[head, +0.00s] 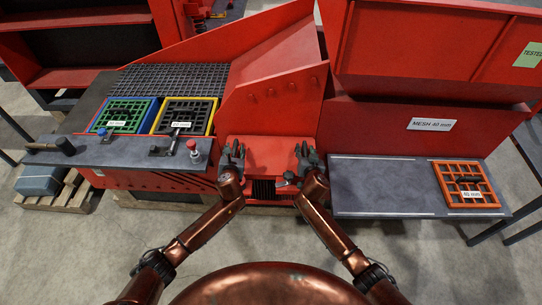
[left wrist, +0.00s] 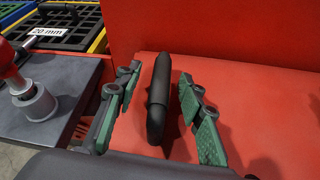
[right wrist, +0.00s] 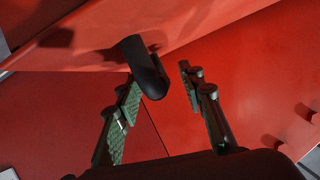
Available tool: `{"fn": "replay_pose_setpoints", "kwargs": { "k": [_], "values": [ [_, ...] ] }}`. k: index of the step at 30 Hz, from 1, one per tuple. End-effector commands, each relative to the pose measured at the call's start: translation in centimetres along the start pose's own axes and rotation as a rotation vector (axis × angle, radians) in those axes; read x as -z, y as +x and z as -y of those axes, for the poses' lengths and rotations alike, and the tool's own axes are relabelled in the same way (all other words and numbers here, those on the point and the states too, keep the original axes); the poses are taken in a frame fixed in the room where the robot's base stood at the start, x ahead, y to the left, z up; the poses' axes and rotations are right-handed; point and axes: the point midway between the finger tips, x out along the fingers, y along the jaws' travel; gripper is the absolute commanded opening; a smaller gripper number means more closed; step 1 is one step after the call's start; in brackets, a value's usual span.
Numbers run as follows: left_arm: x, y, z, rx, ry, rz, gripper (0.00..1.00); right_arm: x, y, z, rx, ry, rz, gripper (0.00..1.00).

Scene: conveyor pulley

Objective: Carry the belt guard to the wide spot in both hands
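The belt guard appears to be the red panel (head: 268,152) between my grippers in the head view; its outline is hard to separate from the red machine. A black bar handle (left wrist: 158,98) stands out from the red in the left wrist view. My left gripper (head: 231,152) is open, with one finger on each side of this handle. Another black handle (right wrist: 145,68) shows in the right wrist view. My right gripper (head: 305,155) is open, its fingertips close to that handle, which lies nearer the left finger. I cannot tell which place is the wide spot.
A grey table (head: 385,184) with white edge lines is at the right, mostly clear, with an orange mesh frame (head: 466,184) on its right end. A grey shelf (head: 128,158) at the left holds a hammer (head: 50,146) and a red knob (head: 194,146). Blue (head: 95,123) and yellow (head: 212,116) frames sit behind.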

Motion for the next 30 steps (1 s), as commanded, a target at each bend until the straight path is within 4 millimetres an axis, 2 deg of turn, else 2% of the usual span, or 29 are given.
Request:
{"fn": "replay_pose_setpoints", "kwargs": {
  "k": [7,22,30],
  "values": [
    [-0.04,0.04,0.05,0.001,0.0,0.0,0.35,0.02,0.01,-0.05,0.0,0.0,0.0,0.35],
    [-0.05,0.02,0.06,0.001,0.0,0.001,0.01,0.02,0.0,-0.06,-0.001,0.0,0.0,0.01],
    [-0.04,0.01,0.03,0.001,0.0,0.0,0.0,0.01,0.0,-0.06,-0.001,0.0,0.0,0.0]
  ]
}}
